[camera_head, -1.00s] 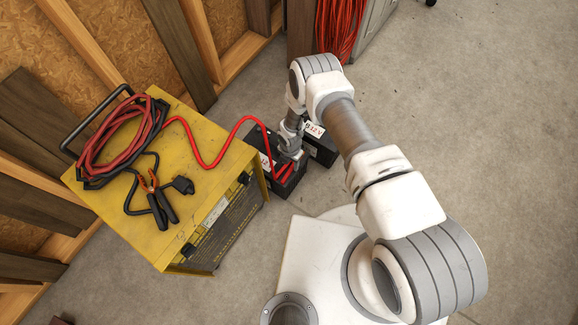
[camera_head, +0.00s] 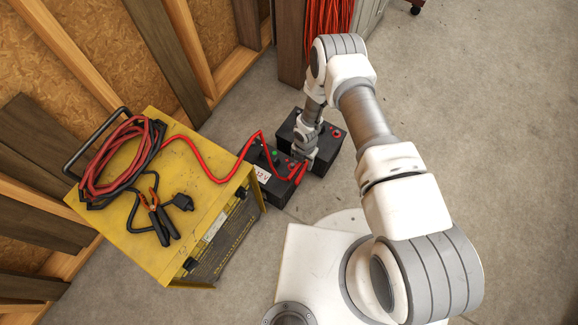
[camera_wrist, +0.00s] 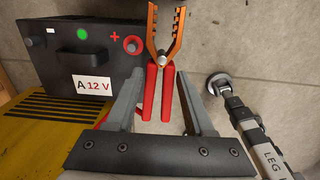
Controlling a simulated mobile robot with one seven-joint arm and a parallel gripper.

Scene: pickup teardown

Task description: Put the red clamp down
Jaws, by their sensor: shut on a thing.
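The red clamp (camera_wrist: 149,92) has red handles and orange jaws spread in a V. My gripper (camera_wrist: 160,102) is shut on its handles, with a finger on each side. In the wrist view the clamp's jaws are just right of the red terminal (camera_wrist: 132,44) on the battery marked A 12 V (camera_wrist: 52,60), apart from it and over the floor. In the head view my gripper (camera_head: 302,156) points down by that battery (camera_head: 268,186), and the red handles (camera_head: 300,174) show below it. How high the clamp is held cannot be told.
A yellow charger (camera_head: 130,250) stands left, with coiled cables (camera_head: 110,155) and a black-handled clamp (camera_head: 160,222) on top. A red cable (camera_head: 205,165) runs from it to the held clamp. A second battery (camera_head: 325,155) stands behind.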

